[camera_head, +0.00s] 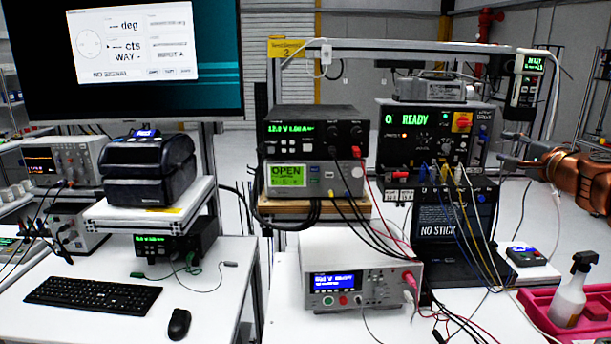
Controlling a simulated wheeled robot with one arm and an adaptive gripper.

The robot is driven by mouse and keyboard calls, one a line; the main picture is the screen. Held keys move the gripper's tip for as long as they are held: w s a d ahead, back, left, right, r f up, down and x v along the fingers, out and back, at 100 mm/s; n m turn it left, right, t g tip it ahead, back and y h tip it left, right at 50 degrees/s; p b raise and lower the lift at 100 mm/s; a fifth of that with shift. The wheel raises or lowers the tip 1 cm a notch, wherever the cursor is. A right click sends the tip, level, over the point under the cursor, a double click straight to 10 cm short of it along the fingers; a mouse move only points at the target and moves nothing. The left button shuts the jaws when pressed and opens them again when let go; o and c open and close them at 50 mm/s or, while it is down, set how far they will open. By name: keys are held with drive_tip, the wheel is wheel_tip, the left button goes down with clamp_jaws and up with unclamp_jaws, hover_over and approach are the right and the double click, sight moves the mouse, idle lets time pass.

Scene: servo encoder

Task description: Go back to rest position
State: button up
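My gripper (505,147) shows at the right edge, on the end of my copper-coloured arm (585,180). Its two grey fingers point left and stand apart, with nothing seen between them. It is in the air, right of the black test unit (436,140) whose green display reads READY. I cannot tell whether the fingertips touch that unit. The rest of my arm is cut off by the picture's edge.
Stacked instruments (315,150) and a white tester (362,285) stand on the middle bench, with cables hanging in front. A handheld meter (525,78) hangs above my gripper. A spray bottle (571,290) stands in a pink tray (540,322). A keyboard (92,292) lies left.

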drive_tip(key=s+a+f+n+g+y, duration=0.1)
drive_tip(key=a+n+g+y, duration=0.2)
drive_tip(key=a, duration=0.7)
drive_tip(key=s+a+f+n+g+y, duration=0.15)
drive_tip(key=a+n, duration=0.25)
drive_tip(key=a, duration=0.6)
drive_tip(key=s+a+f+n+g+y, duration=0.1)
drive_tip(key=s+a+f+n+g, duration=0.2)
drive_tip(key=s+a+f, duration=0.35)
drive_tip(key=s+a+f+n+g+y, duration=0.1)
drive_tip(key=s+a+f+n+g, duration=0.15)
drive_tip(key=a, duration=0.65)
drive_tip(key=s+a+f+n+g+h, duration=0.3)
drive_tip(key=s+f+n+g+h, duration=0.15)
drive_tip(key=s+f, duration=1.05)
drive_tip(key=s+d+f+g+h, duration=0.1)
drive_tip(key=s+d+f+g, duration=0.1)
drive_tip(key=s, duration=0.6)
drive_tip(key=s+d+f+g+h, duration=0.1)
drive_tip(key=s+d+f+g, duration=0.2)
drive_tip(key=s, duration=0.5)
drive_tip(key=shift+s+d+f+h, duration=0.15)
drive_tip(key=shift+d+f+h, duration=0.15)
drive_tip(key=shift+d+f, duration=0.7)
